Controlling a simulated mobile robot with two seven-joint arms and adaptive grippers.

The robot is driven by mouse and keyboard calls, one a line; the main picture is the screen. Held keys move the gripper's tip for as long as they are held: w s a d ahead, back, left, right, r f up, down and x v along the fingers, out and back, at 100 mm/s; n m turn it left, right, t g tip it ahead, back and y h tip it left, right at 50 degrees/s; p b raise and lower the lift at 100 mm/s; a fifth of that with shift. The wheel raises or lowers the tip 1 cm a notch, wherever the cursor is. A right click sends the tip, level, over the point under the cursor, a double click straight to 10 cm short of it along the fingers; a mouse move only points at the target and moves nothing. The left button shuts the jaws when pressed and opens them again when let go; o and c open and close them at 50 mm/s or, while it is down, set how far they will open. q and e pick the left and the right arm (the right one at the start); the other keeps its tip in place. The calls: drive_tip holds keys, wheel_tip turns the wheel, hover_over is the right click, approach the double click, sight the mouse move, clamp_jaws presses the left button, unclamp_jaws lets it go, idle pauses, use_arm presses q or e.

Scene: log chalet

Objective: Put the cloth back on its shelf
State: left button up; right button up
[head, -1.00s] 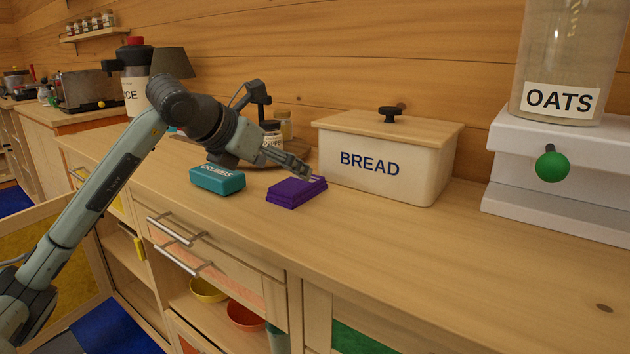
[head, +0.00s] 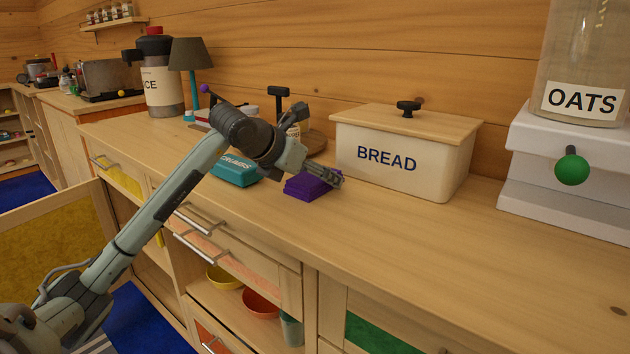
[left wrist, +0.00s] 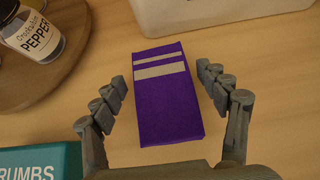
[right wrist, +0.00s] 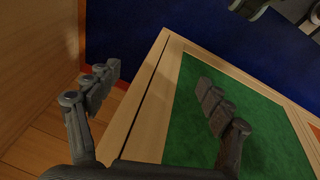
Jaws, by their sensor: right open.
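The cloth, a folded purple bundle (head: 306,187), lies on the wooden counter between the teal crumbs box and the bread box. In the left wrist view the cloth (left wrist: 168,112) shows two pale stripes near its far end. My left gripper (head: 332,178) is over the cloth. In the left wrist view it is open (left wrist: 160,76), one finger to each side of the cloth, with gaps between. My right gripper (right wrist: 160,76) is open and empty over a green cabinet panel in the right wrist view; it is outside the head view. I cannot tell which shelf is the cloth's.
The crumbs box (head: 234,172) sits close left of the cloth, the bread box (head: 400,160) behind right. A pepper jar (left wrist: 34,36) stands on a round board. Below are drawers, bowls (head: 262,303) in an open compartment and an open cabinet door (head: 50,235). The counter's right front is clear.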

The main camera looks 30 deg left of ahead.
use_arm(q)
drive_tip(key=c, duration=0.5)
